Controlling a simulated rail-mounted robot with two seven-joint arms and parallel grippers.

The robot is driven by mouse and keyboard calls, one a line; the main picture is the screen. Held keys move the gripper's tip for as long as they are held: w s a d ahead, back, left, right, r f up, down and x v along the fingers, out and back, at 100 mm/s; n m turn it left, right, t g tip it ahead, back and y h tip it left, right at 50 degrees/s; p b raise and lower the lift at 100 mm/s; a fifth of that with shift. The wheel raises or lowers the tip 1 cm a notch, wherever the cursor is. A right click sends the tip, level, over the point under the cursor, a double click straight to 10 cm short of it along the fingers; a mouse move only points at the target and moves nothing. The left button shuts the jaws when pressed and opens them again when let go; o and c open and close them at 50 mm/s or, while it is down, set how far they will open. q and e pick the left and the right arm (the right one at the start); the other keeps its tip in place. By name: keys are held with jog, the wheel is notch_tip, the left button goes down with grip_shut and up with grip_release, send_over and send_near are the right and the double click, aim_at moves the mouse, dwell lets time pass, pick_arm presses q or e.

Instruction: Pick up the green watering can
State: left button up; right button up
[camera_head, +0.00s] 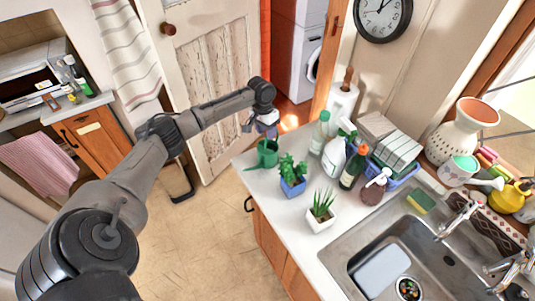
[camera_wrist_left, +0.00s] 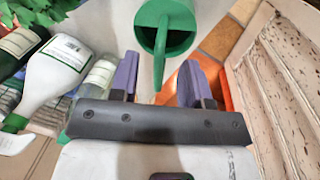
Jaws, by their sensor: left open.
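The green watering can (camera_head: 267,153) stands on the near-left corner of the white counter in the head view. In the left wrist view the can (camera_wrist_left: 168,28) shows at the top centre, just beyond the fingertips, with its opening towards the camera. My left gripper (camera_head: 267,120) is above and slightly behind the can in the head view. In the left wrist view the gripper (camera_wrist_left: 160,76) has its two purple fingers apart, with nothing held between them. The gripper is apart from the can as far as I can see. My right gripper is not in view.
A cactus in a blue pot (camera_head: 292,185) stands close beside the can. A clear green bottle (camera_head: 319,134), a white spray bottle (camera_head: 335,155) and a dark bottle (camera_head: 353,168) stand further right. A door (camera_head: 205,75) is behind the arm. Floor lies left of the counter.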

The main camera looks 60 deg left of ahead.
aim_at(262, 156)
pick_arm(q)
jog(key=shift+d+f, duration=0.15)
jog(key=shift+f, duration=0.7)
jog(key=shift+d+f, duration=0.1)
jog(key=shift+f, duration=0.75)
grip_shut()
jog(key=shift+r, duration=0.1)
